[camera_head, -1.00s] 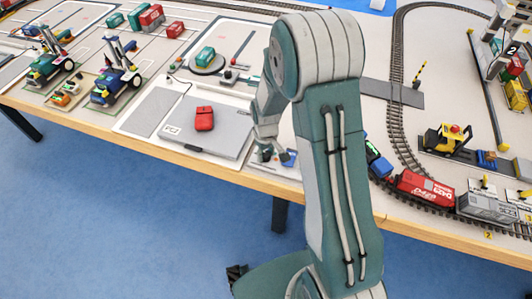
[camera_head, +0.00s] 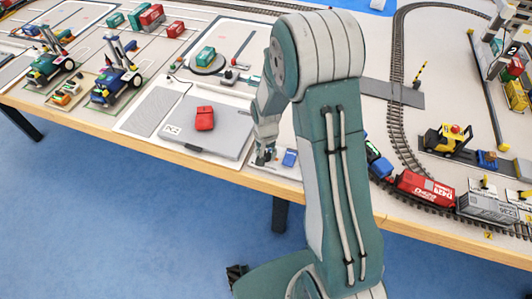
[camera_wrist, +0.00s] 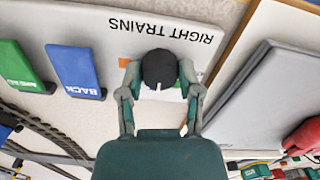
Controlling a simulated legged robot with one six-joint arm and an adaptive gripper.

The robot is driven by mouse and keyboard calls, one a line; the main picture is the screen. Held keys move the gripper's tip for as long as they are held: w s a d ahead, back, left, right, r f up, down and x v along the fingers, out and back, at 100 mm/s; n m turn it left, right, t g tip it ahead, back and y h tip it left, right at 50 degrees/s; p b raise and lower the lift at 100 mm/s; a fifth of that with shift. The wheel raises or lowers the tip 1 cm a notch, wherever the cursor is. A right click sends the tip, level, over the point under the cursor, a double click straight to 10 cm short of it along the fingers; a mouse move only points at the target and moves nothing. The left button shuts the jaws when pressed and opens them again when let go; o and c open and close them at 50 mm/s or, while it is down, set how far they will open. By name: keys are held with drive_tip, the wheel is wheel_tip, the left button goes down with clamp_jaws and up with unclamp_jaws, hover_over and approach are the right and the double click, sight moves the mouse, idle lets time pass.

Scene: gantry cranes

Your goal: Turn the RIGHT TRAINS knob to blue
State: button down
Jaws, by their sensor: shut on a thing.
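The black round RIGHT TRAINS knob (camera_wrist: 159,69) sits on a white panel (camera_wrist: 60,18) whose lettering appears upside down in the wrist view. Its white pointer line faces down in that picture, toward my palm. A small orange mark shows just left of the knob; no blue mark on the dial is visible, and part of the dial is hidden by my fingers. My gripper (camera_wrist: 160,85) is shut on the knob, one finger on each side. In the head view my gripper (camera_head: 264,156) is low at the panel near the table's front edge, and the knob is hidden.
A blue BACK key (camera_wrist: 76,70) and a green key (camera_wrist: 22,66) are on the panel left of the knob. A grey case (camera_head: 185,128) with a red block (camera_head: 204,118) lies beside the panel. A red wagon (camera_head: 425,187) stands on track to the right.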

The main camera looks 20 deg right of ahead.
sight(265, 153)
drive_tip(key=shift+w+r+m, duration=0.1)
drive_tip(key=shift+w+m, duration=0.2)
drive_tip(key=shift+c, duration=1.3)
unclamp_jaws()
drive_tip(key=shift+s, duration=0.1)
wheel_tip(265, 153, up, 12)
drive_tip(key=shift+a, duration=0.1)
